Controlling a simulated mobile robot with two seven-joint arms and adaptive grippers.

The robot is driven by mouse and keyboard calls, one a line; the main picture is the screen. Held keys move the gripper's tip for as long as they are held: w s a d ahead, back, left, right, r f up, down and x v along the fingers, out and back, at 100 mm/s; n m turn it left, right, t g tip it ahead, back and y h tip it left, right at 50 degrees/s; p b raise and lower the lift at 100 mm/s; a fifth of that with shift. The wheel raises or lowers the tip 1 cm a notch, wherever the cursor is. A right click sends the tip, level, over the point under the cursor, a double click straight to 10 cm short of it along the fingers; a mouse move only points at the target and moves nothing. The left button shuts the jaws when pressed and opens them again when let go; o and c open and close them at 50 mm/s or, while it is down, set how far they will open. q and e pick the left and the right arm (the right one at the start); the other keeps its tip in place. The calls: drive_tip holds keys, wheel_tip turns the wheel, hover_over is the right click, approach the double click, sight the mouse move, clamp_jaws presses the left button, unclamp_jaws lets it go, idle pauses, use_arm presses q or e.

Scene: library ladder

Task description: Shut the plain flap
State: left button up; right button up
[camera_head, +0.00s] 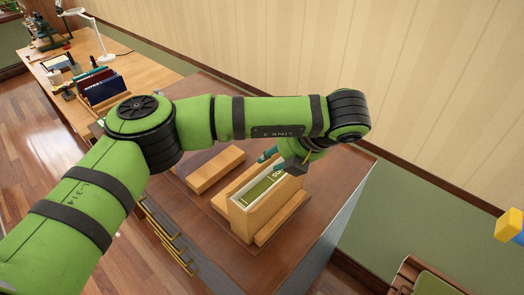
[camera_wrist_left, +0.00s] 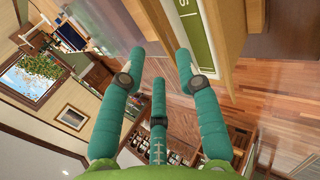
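A light wooden box (camera_head: 255,217) stands on the dark brown cabinet top, with a pale rim around a green panel (camera_head: 262,188) that bears white lettering. The green panel also shows at the top of the left wrist view (camera_wrist_left: 191,35). A plain wooden piece (camera_head: 282,219) lies along the box's right side, and a wooden block (camera_head: 215,169) lies to its left. I cannot tell which piece is the plain flap. My left gripper (camera_head: 268,157) is just above the box's far end, partly hidden by my arm. In the wrist view its teal fingers (camera_wrist_left: 155,75) are spread and empty.
The cabinet top (camera_head: 330,190) has bare room right of the box. Brass handles (camera_head: 165,235) line its front. A desk (camera_head: 130,62) with books and a lamp stands at back left. The wall is behind the cabinet.

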sight(262, 165)
use_arm(q)
drive_tip(key=p+x, duration=0.2)
drive_tip(key=x, duration=0.3)
drive_tip(key=shift+r, duration=0.1)
drive_tip(key=shift+w+a+f+p, duration=0.2)
drive_tip(key=shift+a+f+p, duration=0.15)
drive_tip(key=shift+f, duration=0.1)
drive_tip(key=shift+d, duration=0.15)
clamp_jaws()
